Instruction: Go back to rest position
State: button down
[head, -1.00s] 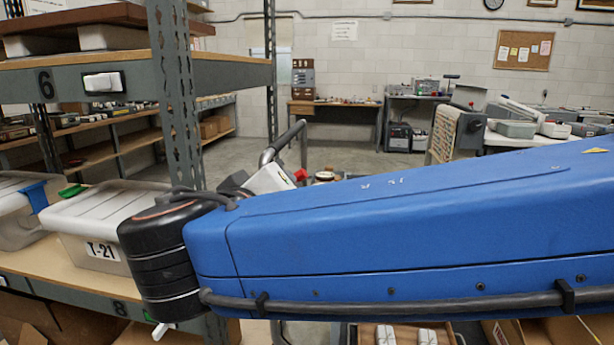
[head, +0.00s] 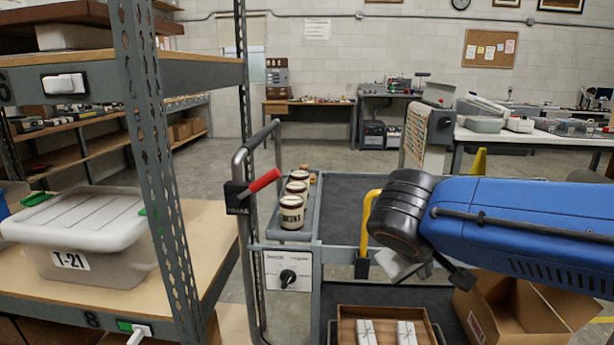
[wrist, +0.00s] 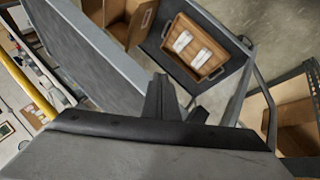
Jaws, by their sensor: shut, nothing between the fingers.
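My blue arm reaches in from the right in the head view. Its black wrist hangs over the cart beside a yellow post. My gripper's fingers show in the wrist view (wrist: 175,105), dark and close together, shut with nothing between them. They point down over the lower part of the cart.
A wooden tray (head: 345,318) with two white items and an open cardboard box (head: 540,310) are low down. The shelf (head: 200,240) at left holds bin T-21 (head: 85,240).

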jog(key=s+d+f+m+y, duration=0.2)
jog(key=s+d+f, duration=0.1)
jog(key=s+f, duration=0.2)
jog(key=s+d+f+m+g+y, duration=0.1)
jog(key=s+d+f+y, duration=0.2)
jog(key=s+f, duration=0.2)
jog(key=shift+s+d+f+m+g, duration=0.2)
jog(key=shift+s+d+m+g, duration=0.15)
jog(key=shift+s, duration=0.35)
